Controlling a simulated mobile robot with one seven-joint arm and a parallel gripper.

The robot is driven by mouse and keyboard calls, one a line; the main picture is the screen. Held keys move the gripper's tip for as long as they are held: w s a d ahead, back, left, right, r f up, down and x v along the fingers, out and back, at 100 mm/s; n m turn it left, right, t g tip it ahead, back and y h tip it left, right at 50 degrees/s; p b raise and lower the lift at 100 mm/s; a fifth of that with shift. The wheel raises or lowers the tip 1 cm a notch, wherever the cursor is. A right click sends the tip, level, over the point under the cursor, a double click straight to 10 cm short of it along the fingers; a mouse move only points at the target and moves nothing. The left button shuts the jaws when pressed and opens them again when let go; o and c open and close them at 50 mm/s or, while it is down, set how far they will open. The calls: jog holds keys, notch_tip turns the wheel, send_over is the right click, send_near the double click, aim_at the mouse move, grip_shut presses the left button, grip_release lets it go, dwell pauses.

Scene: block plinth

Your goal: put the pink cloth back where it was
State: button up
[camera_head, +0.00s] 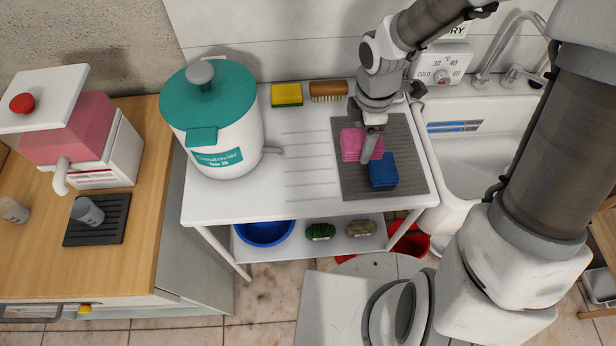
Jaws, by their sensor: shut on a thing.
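The pink cloth (351,146) is a folded stack on the dark grey ribbed mat (407,146) on the white table. My gripper (371,150) points down at the pink cloth, with a finger in front of its right part. It is shut on the pink cloth, which lies at or close to the mat; I cannot tell if it touches. A folded blue cloth (383,172) lies on the mat just to the lower right of the pink one.
A yellow sponge (287,94) and a brown brush (328,90) lie along the table's back edge. A white pot with a teal lid (213,117) stands at the left. A sink (478,150) adjoins at the right. The table between pot and mat is clear.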

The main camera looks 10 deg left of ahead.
jog(key=shift+s+a, duration=0.1)
jog(key=shift+s, duration=0.2)
jog(key=b, duration=0.2)
send_over(308, 183)
notch_tip(308, 183, down, 7)
jog(key=shift+r, duration=0.1)
jog(key=shift+f+b, duration=0.5)
jog(key=shift+f, duration=1.45)
jog(key=shift+f, duration=0.25)
jog(key=o, duration=1.1)
jog(key=shift+r, duration=0.1)
jog(key=shift+r, duration=0.1)
notch_tip(308, 183, up, 12)
jog(key=shift+r+p, duration=0.1)
jog(key=shift+p, duration=1.05)
